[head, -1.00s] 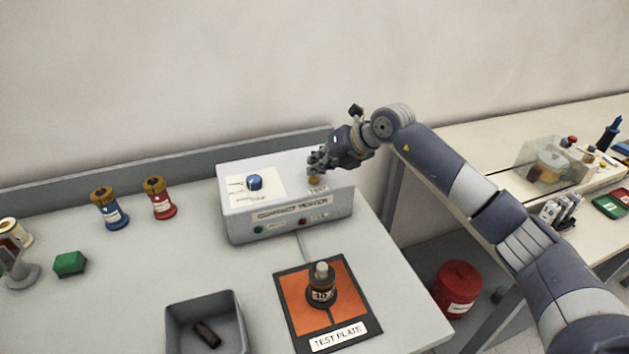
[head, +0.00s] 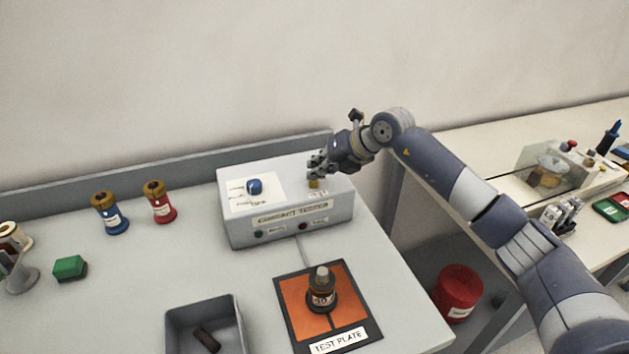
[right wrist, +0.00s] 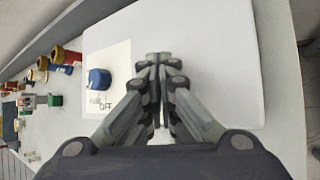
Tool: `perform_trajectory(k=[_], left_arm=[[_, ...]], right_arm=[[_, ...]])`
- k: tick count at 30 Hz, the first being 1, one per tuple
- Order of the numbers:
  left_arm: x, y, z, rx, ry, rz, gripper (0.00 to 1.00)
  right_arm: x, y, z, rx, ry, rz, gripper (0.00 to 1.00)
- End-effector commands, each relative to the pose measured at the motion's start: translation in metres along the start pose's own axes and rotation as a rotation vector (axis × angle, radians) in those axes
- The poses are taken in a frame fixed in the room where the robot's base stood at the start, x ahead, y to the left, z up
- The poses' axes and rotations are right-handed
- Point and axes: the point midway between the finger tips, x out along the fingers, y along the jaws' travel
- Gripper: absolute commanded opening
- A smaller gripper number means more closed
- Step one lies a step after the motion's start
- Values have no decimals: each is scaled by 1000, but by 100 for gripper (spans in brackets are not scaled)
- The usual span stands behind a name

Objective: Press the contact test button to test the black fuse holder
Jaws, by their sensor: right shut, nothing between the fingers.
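The black fuse holder (head: 321,293) stands upright on the orange test plate (head: 341,272). The contact tester (head: 290,232) is a light grey box behind the plate, with a blue knob (head: 255,187) on its top left and two small lamps on its front. The yellowish test button (head: 314,184) is on the box's top right. My right gripper (head: 314,170) is shut and empty, its fingertips just above the button, with a small gap or light touch that I cannot tell apart. In the right wrist view the fingers (right wrist: 158,65) hide the button. My left gripper is not seen.
A grey bin (head: 235,299) with a dark piece inside stands at the front. Blue (head: 110,213) and red (head: 159,202) fuse holders and a green block (head: 70,268) are on the left. A red drum (head: 459,293) is below, right of the bench.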

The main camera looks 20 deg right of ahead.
Motion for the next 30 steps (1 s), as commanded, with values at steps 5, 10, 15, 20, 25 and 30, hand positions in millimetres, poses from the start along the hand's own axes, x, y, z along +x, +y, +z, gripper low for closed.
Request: perform_trajectory(k=[5,10,15,20,25,30], left_arm=[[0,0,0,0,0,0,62],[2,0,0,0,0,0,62],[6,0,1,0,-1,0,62],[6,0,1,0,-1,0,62],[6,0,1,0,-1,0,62],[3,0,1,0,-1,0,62]], right_arm=[[0,0,0,0,0,0,0],[2,-1,-1,0,0,0,0],[6,-4,-5,0,1,0,0],[6,-5,-5,0,1,0,0],[6,-5,-5,0,1,-1,0],[3,-3,-3,0,1,-1,0]])
